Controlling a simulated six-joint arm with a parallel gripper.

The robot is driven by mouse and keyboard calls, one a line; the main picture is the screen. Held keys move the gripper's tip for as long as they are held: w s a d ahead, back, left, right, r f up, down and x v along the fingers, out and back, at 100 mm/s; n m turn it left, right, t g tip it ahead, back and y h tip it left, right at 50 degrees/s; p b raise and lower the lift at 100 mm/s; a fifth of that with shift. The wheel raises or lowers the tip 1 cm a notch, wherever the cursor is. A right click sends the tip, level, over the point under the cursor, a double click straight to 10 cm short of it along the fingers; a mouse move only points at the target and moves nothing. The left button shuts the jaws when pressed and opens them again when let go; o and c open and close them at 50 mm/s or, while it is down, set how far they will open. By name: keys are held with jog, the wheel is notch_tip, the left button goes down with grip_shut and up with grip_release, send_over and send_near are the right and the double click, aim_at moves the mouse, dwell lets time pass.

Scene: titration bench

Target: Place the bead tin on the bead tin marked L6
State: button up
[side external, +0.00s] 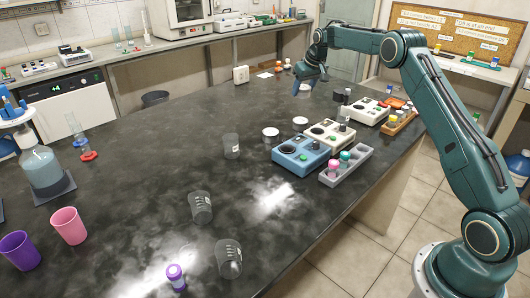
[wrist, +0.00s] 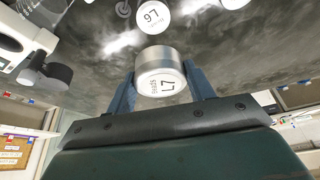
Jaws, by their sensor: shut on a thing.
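My gripper (wrist: 160,74) is shut on a bead tin (wrist: 161,80), a short metal cylinder with a white top marked L7, held between the two blue fingers. The bead tin marked L6 (wrist: 154,15) shows its white top just beyond the held tin, at the top of the wrist view, apart from it. In the side view my gripper (side external: 305,86) is over the far part of the dark bench.
A blue stirrer box (side external: 300,156), a cream one (side external: 328,134) and a grey rack (side external: 346,166) stand right of the white tops. Clear beakers (side external: 231,146) stand to the left. The bench (side external: 140,185) is bare across its middle left.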

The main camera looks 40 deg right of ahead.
aim_at(299, 119)
jog(key=shift+f, duration=4.85)
jog(key=shift+f, duration=0.1)
jog(key=o, duration=1)
jog(key=v, duration=1.2)
jog(key=shift+s, duration=0.1)
